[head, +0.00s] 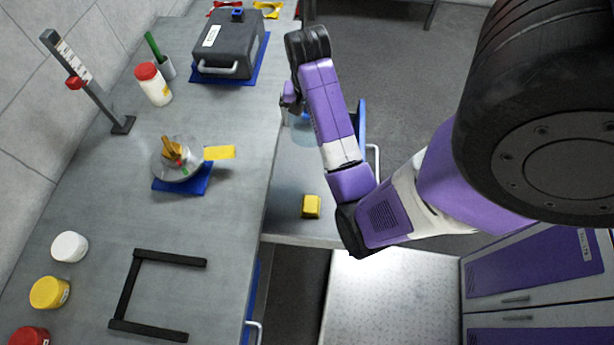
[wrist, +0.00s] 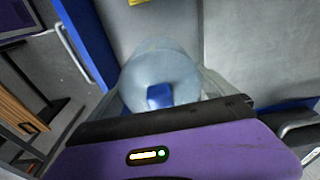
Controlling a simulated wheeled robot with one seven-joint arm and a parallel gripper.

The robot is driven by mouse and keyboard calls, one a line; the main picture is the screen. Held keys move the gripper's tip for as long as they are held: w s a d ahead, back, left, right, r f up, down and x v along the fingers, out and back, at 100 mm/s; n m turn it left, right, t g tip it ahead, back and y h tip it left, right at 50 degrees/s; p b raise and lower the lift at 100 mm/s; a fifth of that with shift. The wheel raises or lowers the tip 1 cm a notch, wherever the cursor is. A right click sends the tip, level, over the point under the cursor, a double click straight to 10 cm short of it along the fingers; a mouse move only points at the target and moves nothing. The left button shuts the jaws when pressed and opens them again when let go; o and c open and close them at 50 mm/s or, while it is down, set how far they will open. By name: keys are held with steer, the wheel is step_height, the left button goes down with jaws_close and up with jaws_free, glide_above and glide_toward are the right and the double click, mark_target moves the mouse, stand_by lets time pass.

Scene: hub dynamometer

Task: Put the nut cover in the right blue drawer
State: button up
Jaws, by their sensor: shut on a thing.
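The nut cover looks like a pale, translucent dome (wrist: 165,65) with a blue piece at its middle in the wrist view. My gripper (head: 291,103) is shut on it, though the fingertips are mostly hidden. In the head view the cover (head: 303,134) shows faintly, partly behind my arm, over the open drawer. This drawer has a grey inside (head: 290,215), a blue front (head: 361,120) and a pale handle. The blue front also shows at the left of the wrist view (wrist: 88,42). I cannot tell how high the cover is above the drawer floor.
A yellow block (head: 311,206) lies in the open drawer. Another blue drawer front (head: 251,295) is at the bench's near side. The bench holds a clear disc fixture (head: 166,168), a black frame (head: 121,300), a grey case (head: 228,45) and several jars along the wall side.

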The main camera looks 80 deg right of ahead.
steer(key=shift+w+a+f, duration=0.25)
step_height(320, 180, down, 20)
steer(key=b, duration=0.3)
steer(key=shift+r, duration=0.25)
steer(key=shift+f, duration=0.1)
steer(key=o, duration=1)
steer(key=shift+f+b, duration=0.1)
steer(key=shift+b, duration=0.2)
steer(key=shift+o, duration=0.2)
